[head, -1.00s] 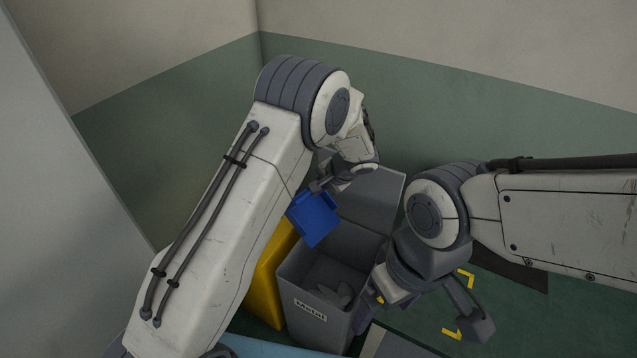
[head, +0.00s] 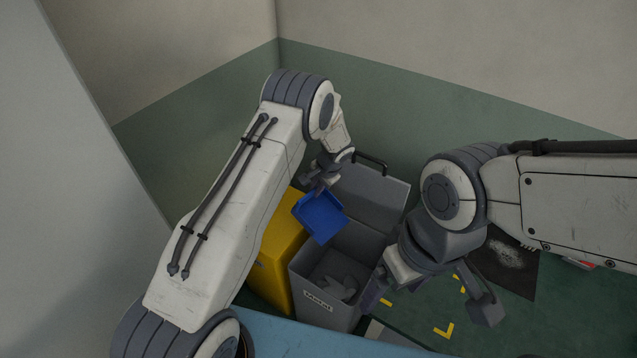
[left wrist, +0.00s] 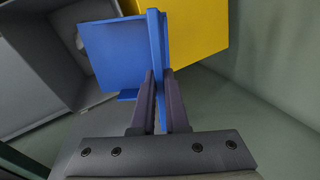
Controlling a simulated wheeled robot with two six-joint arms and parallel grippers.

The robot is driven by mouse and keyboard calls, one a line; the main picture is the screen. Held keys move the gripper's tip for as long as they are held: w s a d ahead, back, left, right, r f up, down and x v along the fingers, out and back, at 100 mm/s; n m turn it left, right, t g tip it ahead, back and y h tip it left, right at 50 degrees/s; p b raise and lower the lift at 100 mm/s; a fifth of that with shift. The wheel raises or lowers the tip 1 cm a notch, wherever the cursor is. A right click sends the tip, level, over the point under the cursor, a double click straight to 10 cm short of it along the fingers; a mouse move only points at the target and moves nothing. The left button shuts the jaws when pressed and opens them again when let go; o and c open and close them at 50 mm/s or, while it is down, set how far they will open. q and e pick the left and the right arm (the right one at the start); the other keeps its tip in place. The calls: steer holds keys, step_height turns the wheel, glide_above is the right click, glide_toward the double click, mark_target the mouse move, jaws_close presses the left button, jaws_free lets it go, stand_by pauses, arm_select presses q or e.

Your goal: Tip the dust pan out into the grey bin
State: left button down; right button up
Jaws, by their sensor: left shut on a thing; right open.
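The blue dust pan (head: 320,217) hangs tilted over the back left of the grey bin's opening, its lower edge toward the bin. I see no debris on its visible face. My left gripper (head: 323,182) is shut on it; the left wrist view shows the fingers (left wrist: 160,88) pinching a blue upright part of the pan (left wrist: 115,55). The grey bin (head: 310,290) has a "Metal" label, its lid (head: 372,200) stands open, and grey pieces lie inside. Its wall also shows in the left wrist view (left wrist: 30,65). My right gripper (head: 430,303) is open and empty, right of the bin.
A yellow bin (head: 270,250) stands close on the left of the grey one. A dark mat (head: 512,280) with a pale dusty patch lies on the green floor at right, near yellow corner marks (head: 444,331). Walls close in behind. A blue surface (head: 310,338) is in front.

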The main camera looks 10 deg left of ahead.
arm_select(q)
steer(key=shift+w+a+p, duration=0.2)
steer(key=shift+a+p, duration=0.25)
steer(key=shift+p, duration=0.35)
steer(key=shift+w+a+f+g+h+p, duration=0.35)
steer(key=shift+a+h+p, duration=0.2)
steer(key=shift+h+p, duration=0.25)
steer(key=shift+w+a+f+g+b, duration=0.25)
steer(key=shift+a+f+b, duration=0.1)
steer(key=shift+f+b, duration=0.25)
steer(key=shift+w+a+f+h+b, duration=0.15)
steer(key=shift+a+h+b, duration=0.1)
steer(key=shift+h+b, duration=0.15)
steer(key=shift+w+a+f+b, duration=0.1)
steer(key=shift+f+b, duration=0.05)
steer(key=shift+b, duration=0.2)
steer(key=shift+w+a+g+h+b, duration=0.15)
steer(key=shift+a+g+h+b, duration=0.1)
steer(key=shift+g+h+b, duration=0.2)
arm_select(e)
steer(key=shift+r, duration=0.15)
